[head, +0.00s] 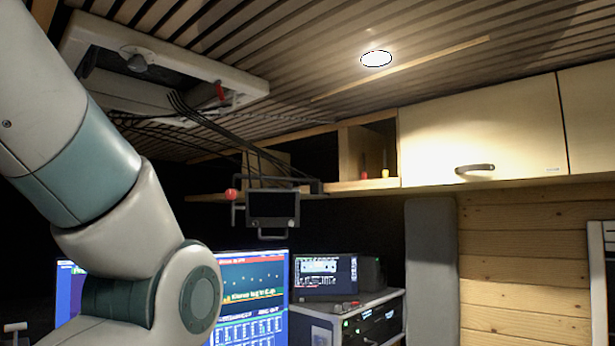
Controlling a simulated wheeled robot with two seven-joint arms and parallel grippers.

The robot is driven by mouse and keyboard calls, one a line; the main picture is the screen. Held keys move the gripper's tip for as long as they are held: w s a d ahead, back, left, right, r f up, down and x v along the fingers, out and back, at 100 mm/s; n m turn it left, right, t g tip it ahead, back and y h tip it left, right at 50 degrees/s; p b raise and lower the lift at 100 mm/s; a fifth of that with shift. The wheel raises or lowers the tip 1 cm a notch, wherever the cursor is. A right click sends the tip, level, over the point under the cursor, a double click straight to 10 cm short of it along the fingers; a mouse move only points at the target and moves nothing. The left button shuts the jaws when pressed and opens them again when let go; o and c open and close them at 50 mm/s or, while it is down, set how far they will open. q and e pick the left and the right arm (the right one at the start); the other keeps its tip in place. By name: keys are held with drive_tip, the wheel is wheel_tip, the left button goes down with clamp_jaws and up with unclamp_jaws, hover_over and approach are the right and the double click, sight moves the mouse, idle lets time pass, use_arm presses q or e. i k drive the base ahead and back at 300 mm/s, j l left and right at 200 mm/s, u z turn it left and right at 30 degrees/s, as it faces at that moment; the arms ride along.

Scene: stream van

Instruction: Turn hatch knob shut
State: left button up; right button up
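The roof hatch (190,58) is a pale frame with a dark recess in the slatted ceiling at the upper left. A round knob (137,62) sits on the hatch, at the left part of its recess. A red piece (220,91) shows at the right side of the hatch frame. My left arm rises at the left of the head view, its upper part below and left of the hatch, apart from it in the picture. Neither gripper can be seen in this view. Which way the knob is turned cannot be told.
Dark cables (205,118) hang from the hatch's right side toward a small hanging monitor (272,207). A wooden shelf and a closed cupboard (485,130) run along the right. Lit screens (250,295) and an equipment rack (365,320) stand below. A ceiling lamp (376,58) glows.

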sight(136, 63)
drive_tip(key=k+l, duration=0.7)
